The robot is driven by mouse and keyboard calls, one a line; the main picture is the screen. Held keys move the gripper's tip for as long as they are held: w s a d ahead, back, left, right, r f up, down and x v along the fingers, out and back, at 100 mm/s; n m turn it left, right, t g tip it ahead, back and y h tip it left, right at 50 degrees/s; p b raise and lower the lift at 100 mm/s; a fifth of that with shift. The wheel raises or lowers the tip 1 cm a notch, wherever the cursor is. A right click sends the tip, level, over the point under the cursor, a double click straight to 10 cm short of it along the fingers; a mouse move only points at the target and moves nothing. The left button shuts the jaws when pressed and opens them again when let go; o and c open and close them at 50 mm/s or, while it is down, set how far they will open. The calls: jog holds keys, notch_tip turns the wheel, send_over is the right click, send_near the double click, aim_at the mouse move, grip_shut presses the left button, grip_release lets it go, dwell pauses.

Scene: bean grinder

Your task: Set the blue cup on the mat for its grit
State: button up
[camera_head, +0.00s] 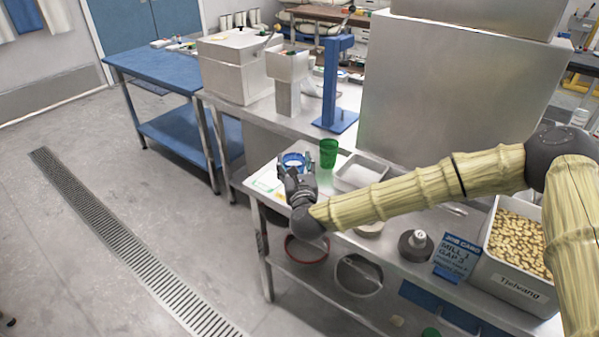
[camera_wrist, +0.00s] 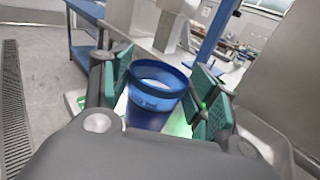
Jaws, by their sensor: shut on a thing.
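The blue cup (camera_head: 293,160) is near the left end of the steel bench in the head view, upright or nearly so. In the wrist view the blue cup (camera_wrist: 152,98) stands between the green-padded fingers of my gripper (camera_wrist: 165,88), with something pale inside. My gripper (camera_head: 296,180) is shut on it. A pale mat with green marks (camera_head: 266,182) lies at the bench's left corner, partly hidden by my gripper. I cannot tell whether the cup's base touches the mat or bench.
A green cup (camera_head: 328,153) stands just right of the blue cup, near a metal tray (camera_head: 358,175). A blue stand (camera_head: 335,85) rises behind. A job card (camera_head: 457,257) reads "MILL 1 GAP 3" beside a bean bin (camera_head: 520,290) labelled "Tjelvang". A large steel cabinet (camera_head: 450,90) blocks the back.

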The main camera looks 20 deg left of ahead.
jog(key=shift+w+a, duration=0.1)
jog(key=shift+w, duration=0.25)
jog(key=shift+f+p, duration=0.55)
jog(key=shift+f, duration=1.2)
jog(key=shift+f, duration=0.2)
jog(key=o, duration=1)
jog(key=shift+r, duration=0.1)
